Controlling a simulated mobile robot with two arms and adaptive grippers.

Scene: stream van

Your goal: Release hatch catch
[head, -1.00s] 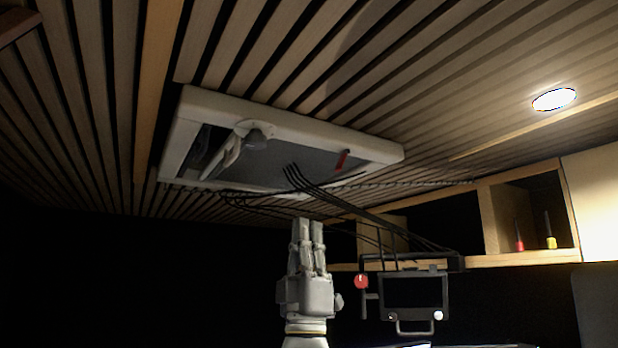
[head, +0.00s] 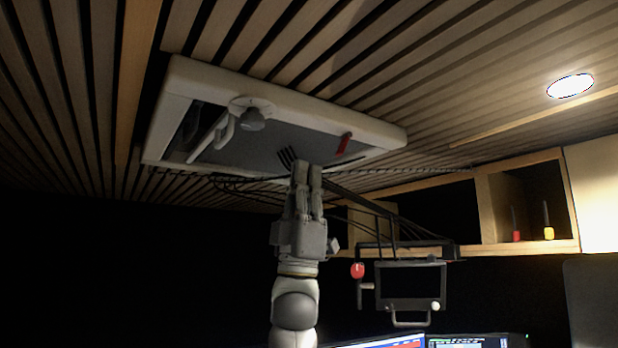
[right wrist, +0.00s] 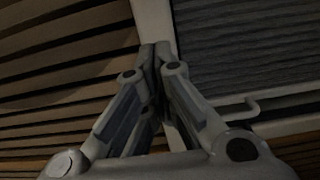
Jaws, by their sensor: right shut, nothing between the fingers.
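The roof hatch has a pale frame (head: 178,92) set in the slatted ceiling, with a grey panel (head: 275,148) inside. A red lever-like piece (head: 344,144) sits near its right end, perhaps the catch. A round grey knob (head: 252,119) and a pale handle bar (head: 212,138) are at its left. My right gripper (head: 307,166) points up, shut and empty, and overlaps the hatch's near edge in the head view. In the right wrist view, its closed fingertips (right wrist: 155,52) lie against the pale frame (right wrist: 152,18), with the ribbed panel (right wrist: 240,40) to the right; contact is unclear. My left gripper is out of view.
Black cables (head: 365,205) hang just right of my right gripper. A dark screen unit (head: 410,282) with a red knob (head: 358,270) hangs lower right. A wooden shelf (head: 520,248) holds screwdrivers behind it. Lit monitors (head: 465,341) are at the bottom. The dark left side looks clear.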

